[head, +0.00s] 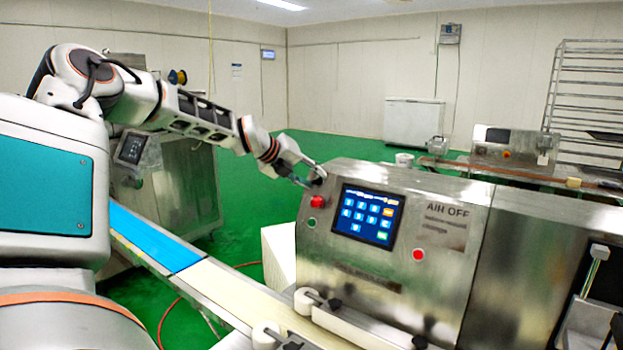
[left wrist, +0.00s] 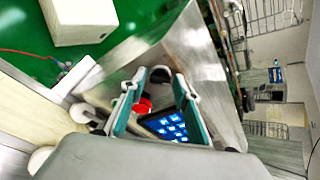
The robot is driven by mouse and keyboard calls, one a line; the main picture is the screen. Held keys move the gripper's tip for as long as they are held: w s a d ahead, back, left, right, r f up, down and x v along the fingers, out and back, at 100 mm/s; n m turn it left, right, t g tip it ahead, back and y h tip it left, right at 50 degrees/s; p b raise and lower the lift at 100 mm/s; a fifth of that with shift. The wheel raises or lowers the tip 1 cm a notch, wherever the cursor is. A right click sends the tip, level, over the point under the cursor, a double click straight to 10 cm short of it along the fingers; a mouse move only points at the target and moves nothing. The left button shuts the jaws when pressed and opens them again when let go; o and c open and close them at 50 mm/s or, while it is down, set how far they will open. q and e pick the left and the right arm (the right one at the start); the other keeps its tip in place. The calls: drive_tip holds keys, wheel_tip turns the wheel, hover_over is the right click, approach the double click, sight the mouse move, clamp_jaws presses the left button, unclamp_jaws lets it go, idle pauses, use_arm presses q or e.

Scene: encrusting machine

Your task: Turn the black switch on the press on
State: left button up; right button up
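The press (head: 440,225) is a steel machine with a front panel. Its black switch (head: 318,178) sits at the panel's upper left, above a red button (head: 317,201). My left gripper (head: 305,176) reaches it from the upper left. In the left wrist view, my left gripper (left wrist: 160,78) has its fingers apart. The black switch (left wrist: 160,74) shows between the fingertips, and the red button (left wrist: 141,105) lies further inside. I cannot tell whether the fingers touch the switch. Its exact turn angle is partly hidden. My right gripper is not in view.
A lit blue touch screen (head: 367,215) is right of the red button. Another red button (head: 418,255) sits lower right. A conveyor with a blue belt (head: 155,237) runs along the press's left front. A white box (head: 279,254) stands behind it. Green floor is open beyond.

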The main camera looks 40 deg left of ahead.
use_arm(q)
drive_tip(key=v, duration=1.2)
idle(0.4)
idle(0.4)
